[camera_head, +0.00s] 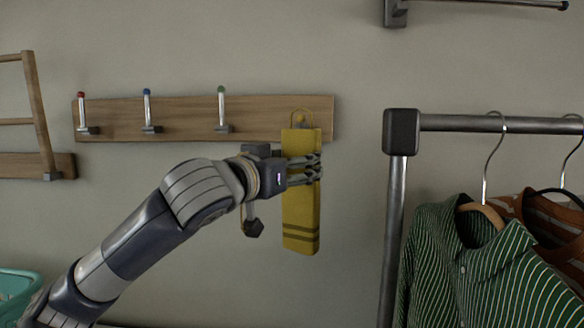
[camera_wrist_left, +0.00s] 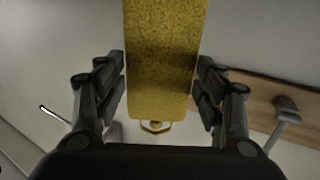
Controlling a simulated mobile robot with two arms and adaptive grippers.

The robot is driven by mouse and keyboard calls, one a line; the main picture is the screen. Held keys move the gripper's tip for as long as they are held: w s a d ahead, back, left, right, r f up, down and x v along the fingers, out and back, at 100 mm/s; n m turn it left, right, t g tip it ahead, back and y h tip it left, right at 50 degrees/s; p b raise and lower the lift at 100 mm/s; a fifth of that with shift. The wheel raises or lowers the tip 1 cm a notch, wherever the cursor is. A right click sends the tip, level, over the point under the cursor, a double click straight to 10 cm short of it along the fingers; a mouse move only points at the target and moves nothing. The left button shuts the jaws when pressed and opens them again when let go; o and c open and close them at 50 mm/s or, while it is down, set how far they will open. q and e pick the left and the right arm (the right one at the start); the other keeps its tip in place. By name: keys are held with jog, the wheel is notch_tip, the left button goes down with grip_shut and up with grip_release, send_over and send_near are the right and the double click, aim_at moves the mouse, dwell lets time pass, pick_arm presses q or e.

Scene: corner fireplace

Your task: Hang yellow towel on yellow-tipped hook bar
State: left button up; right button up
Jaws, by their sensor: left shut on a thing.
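The yellow towel (camera_head: 301,212) is a flat, folded piece with darker stripes near its lower end and hangs upright in front of the wall. My left gripper (camera_head: 316,168) is shut on its upper part; in the left wrist view the towel (camera_wrist_left: 160,55) lies between the two fingers. A thin yellow loop (camera_head: 301,109) stands up from its top edge. The yellow tip (camera_head: 300,118) of a hook shows within the loop's outline, at the right end of the wooden hook bar (camera_head: 185,109). The towel hides the rest of that hook. I cannot tell whether the loop rests on it.
Hooks with red (camera_head: 81,95), blue (camera_head: 147,92) and green (camera_head: 221,89) tips line the bar to the left. A metal clothes rack (camera_head: 396,230) with hanging shirts (camera_head: 470,265) stands close on the right. A teal basket (camera_head: 15,290) is at lower left.

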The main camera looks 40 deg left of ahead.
pick_arm(q)
jog(key=w+a, duration=0.1)
jog(key=w+a+f, duration=0.1)
jog(key=w, duration=0.1)
jog(key=w+a+f, duration=0.1)
jog(key=w, duration=0.1)
jog(key=shift+w+a+f+b, duration=0.1)
jog(key=shift+f+b, duration=0.1)
jog(key=shift+b, duration=0.2)
pick_arm(e)
jog(key=shift+s+d+f, duration=0.1)
jog(key=shift+d+f, duration=0.3)
jog(key=shift+f, duration=0.05)
jog(key=shift+a, duration=0.2)
dwell(0.5)
pick_arm(q)
jog(key=o, duration=1.2)
jog(key=shift+o, duration=0.2)
pick_arm(e)
jog(key=shift+d, duration=0.1)
